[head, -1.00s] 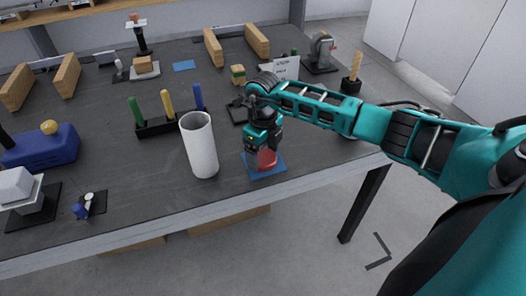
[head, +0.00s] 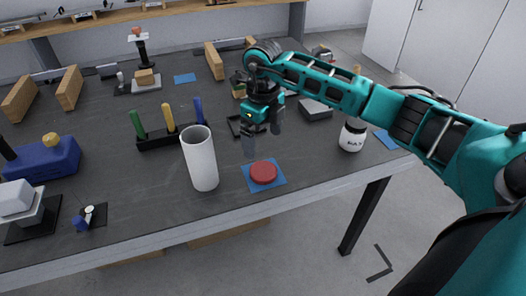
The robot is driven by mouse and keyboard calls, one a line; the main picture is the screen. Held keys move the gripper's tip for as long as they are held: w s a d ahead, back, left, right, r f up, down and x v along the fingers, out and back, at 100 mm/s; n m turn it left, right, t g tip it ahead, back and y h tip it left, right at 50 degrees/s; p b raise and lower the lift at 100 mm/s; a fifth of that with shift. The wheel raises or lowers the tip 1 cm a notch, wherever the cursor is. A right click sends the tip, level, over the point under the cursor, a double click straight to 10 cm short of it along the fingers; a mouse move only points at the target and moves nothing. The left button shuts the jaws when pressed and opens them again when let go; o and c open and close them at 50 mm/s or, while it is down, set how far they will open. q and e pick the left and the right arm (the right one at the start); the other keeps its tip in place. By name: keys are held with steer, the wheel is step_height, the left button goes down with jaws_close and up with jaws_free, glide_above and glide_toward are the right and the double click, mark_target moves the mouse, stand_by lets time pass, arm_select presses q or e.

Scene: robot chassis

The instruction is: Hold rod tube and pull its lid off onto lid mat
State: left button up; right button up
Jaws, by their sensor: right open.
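The rod tube (head: 201,160) is a white open-topped cylinder standing upright near the table's front edge. Its top is uncovered. The red round lid (head: 263,173) lies on the blue lid mat (head: 251,184), just right of the tube. My right gripper (head: 262,142) is open and empty, pointing down above the back of the mat, apart from the lid. My left gripper is not in view.
A black holder with green, yellow and blue rods (head: 169,117) stands behind the tube. A white labelled jar (head: 353,136) stands to the right near the table edge. A blue box (head: 42,158) is at the left.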

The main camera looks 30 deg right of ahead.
steer(key=s+a+n+y, duration=0.1)
steer(key=s+a+y, duration=0.25)
steer(key=a, duration=0.55)
steer(key=s+a+y, duration=0.2)
steer(key=a+y, duration=0.3)
steer(key=a, duration=0.5)
steer(key=s+a+r+m+t+y, duration=0.35)
steer(key=a+r+m+y, duration=0.25)
steer(key=a+r+y, duration=0.35)
steer(key=w+d+f+m+t+h, duration=0.3)
steer(key=d+f+m+t+h, duration=0.45)
steer(key=m+t, duration=0.95)
steer(key=s+d+f+m+g+h, duration=0.4)
steer(key=s+f+m+g, duration=0.1)
steer(key=f, duration=0.5)
steer(key=s+d+f+m+g+h, duration=0.4)
steer(key=s+f+m, duration=0.2)
steer(key=f+m, duration=0.3)
steer(key=shift+s+d+f+m+g, duration=0.3)
steer(key=shift+s+f+m+g, duration=0.1)
steer(key=shift+m, duration=0.3)
